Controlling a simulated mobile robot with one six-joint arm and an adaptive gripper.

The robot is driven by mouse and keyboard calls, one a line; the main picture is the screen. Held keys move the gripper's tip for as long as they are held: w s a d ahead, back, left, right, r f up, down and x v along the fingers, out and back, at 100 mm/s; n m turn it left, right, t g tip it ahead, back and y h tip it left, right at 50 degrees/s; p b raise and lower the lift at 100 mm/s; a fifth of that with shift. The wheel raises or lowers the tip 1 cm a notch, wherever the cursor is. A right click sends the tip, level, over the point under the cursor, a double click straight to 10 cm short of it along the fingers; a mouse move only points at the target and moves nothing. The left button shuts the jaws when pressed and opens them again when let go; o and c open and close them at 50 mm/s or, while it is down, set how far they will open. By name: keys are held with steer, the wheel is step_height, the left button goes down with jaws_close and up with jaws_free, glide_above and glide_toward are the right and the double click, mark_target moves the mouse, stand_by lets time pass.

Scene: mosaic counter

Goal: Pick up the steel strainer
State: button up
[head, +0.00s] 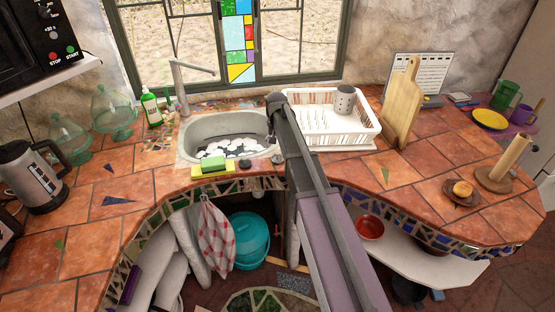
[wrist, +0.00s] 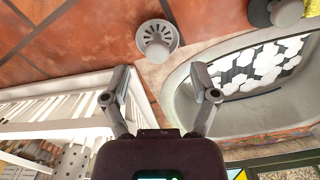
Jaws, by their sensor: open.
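The steel strainer (wrist: 158,40) is a small round slotted disc with a raised knob in the middle. It lies flat on the terracotta counter, by the corner between the sink and the dish rack. In the head view the strainer (head: 277,158) shows at the sink's front edge, just left of my arm. My gripper (wrist: 160,72) is open and empty in the wrist view. Its two fingers are spread, with the strainer beyond their tips and roughly centred between them; they do not appear to touch it. In the head view my arm hides most of the gripper.
The sink (head: 190,130) and white dish rack (head: 365,135) flank my arm. A steel perforated cup (head: 344,99) stands in the rack. A green-yellow sponge (head: 211,162) and a dark plug (head: 244,164) lie left of the strainer. The counter's front edge is close by.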

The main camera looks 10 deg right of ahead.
mark_target(278, 152)
steer(key=shift+f, duration=0.15)
steer(key=f+b, duration=0.3)
steer(key=shift+w+d, duration=0.15)
steer(key=shift+d, duration=0.05)
steer(key=shift+f+b, duration=0.95)
steer(key=shift+b, duration=0.15)
jaws_close()
